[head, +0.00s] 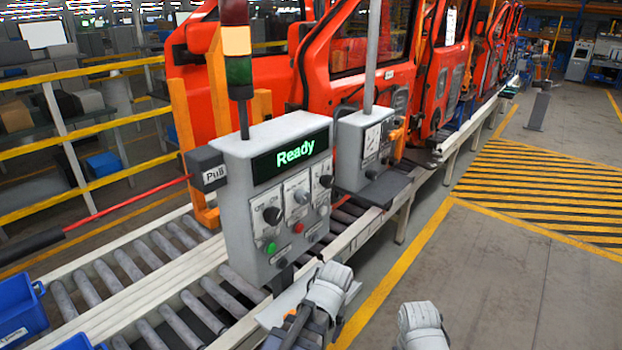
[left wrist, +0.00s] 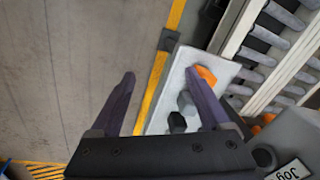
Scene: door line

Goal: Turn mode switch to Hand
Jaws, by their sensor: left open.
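A grey control box (head: 235,190) with a lit green "Ready" display (head: 290,154) stands beside the roller conveyor. The knob labels are too small to read, so I cannot tell which is the mode switch. My left gripper (left wrist: 160,74) is open and empty. In the left wrist view, a panel corner labelled "Jog" (left wrist: 290,172) shows at lower right. My right gripper is out of view.
Orange-red doors (head: 280,70) line the conveyor. A blue bin (head: 20,310) is at left. Open floor lies right.

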